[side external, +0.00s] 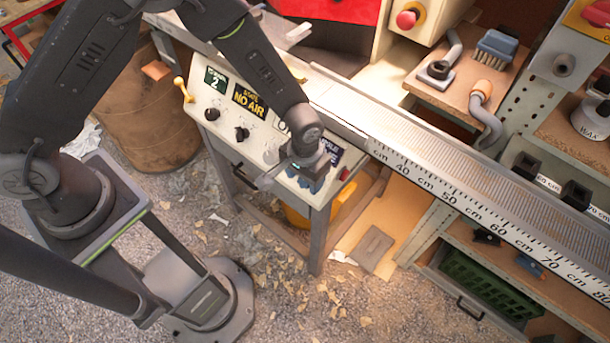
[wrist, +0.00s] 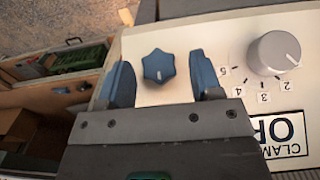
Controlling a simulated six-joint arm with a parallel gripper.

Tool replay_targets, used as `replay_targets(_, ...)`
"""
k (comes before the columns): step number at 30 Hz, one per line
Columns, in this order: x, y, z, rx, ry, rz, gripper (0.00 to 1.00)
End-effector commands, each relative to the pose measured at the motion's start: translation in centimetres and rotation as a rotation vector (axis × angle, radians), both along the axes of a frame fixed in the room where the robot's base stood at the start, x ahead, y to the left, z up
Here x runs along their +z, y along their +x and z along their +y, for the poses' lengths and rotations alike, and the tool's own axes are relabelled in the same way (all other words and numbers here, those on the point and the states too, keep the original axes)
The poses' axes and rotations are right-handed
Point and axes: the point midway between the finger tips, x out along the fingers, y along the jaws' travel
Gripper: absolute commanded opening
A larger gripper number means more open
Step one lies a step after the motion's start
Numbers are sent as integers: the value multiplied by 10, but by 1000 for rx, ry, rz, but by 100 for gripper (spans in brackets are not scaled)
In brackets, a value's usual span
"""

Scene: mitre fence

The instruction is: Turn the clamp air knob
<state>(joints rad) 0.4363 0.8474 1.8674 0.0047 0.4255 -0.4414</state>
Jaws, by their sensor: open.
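In the wrist view a blue star-shaped knob (wrist: 158,66) with a white pointer mark stands on the cream panel. My gripper (wrist: 160,72) is open, its two blue fingers on either side of the knob, with a visible gap on both sides. A round grey knob (wrist: 274,53) beside a scale of numbers sits to the right. A white label (wrist: 285,137), partly cut off, reads "CLAM" and "OP". I cannot tell which knob is the clamp air one. In the side external view my gripper (side external: 300,172) is over the right end of the control panel (side external: 228,122) and hides the star knob.
A red button (side external: 345,173) is near the panel's right end. Open drawers (wrist: 50,65) show left in the wrist view.

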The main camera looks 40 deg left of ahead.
Motion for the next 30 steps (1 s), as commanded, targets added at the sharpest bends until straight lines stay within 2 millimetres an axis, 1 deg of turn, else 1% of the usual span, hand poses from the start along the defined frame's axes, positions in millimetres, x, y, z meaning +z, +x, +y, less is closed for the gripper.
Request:
replay_targets(9, -2, 0, 0, 0, 0, -1, 58)
replay_targets(24, -2, 0, 0, 0, 0, 0, 10)
replay_targets(30, -2, 0, 0, -8, 9, -1, 10)
